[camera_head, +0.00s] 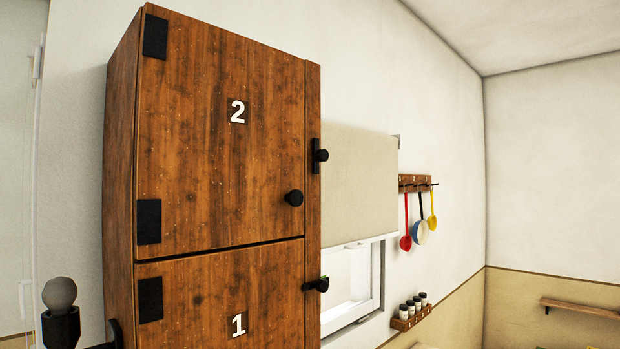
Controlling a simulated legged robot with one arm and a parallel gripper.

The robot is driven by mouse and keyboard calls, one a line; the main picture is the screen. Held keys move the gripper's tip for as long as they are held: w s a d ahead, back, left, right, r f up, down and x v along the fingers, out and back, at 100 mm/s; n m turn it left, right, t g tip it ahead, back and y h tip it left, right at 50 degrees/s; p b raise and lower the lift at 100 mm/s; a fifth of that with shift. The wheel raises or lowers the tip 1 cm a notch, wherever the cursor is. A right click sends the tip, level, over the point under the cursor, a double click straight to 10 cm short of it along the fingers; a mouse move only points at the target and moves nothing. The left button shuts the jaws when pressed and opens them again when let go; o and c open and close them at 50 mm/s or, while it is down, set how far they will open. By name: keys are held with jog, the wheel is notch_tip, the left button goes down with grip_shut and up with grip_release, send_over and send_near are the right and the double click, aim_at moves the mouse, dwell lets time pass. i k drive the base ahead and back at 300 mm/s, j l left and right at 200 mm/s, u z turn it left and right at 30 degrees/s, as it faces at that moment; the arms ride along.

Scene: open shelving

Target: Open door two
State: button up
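Door two (215,160) is the upper door of a tall brown wooden cabinet, marked with a white "2" (238,112). It looks shut, flush with the cabinet front. Its round black knob (294,198) sits at the lower right of the door. Two black hinges, an upper one (155,36) and a lower one (149,221), are on its left edge. I cannot make out my gripper in this view, and nothing is seen touching the door or its knob.
Door one (205,300) is below and looks shut. Black knob-like fittings (320,155) stick out at the cabinet's right edge. A grey ball on a black holder (60,312) stands at the lower left. A utensil rack (416,183) and window (352,285) are to the right.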

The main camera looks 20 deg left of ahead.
aim_at(220, 149)
jog(key=u, duration=1.6)
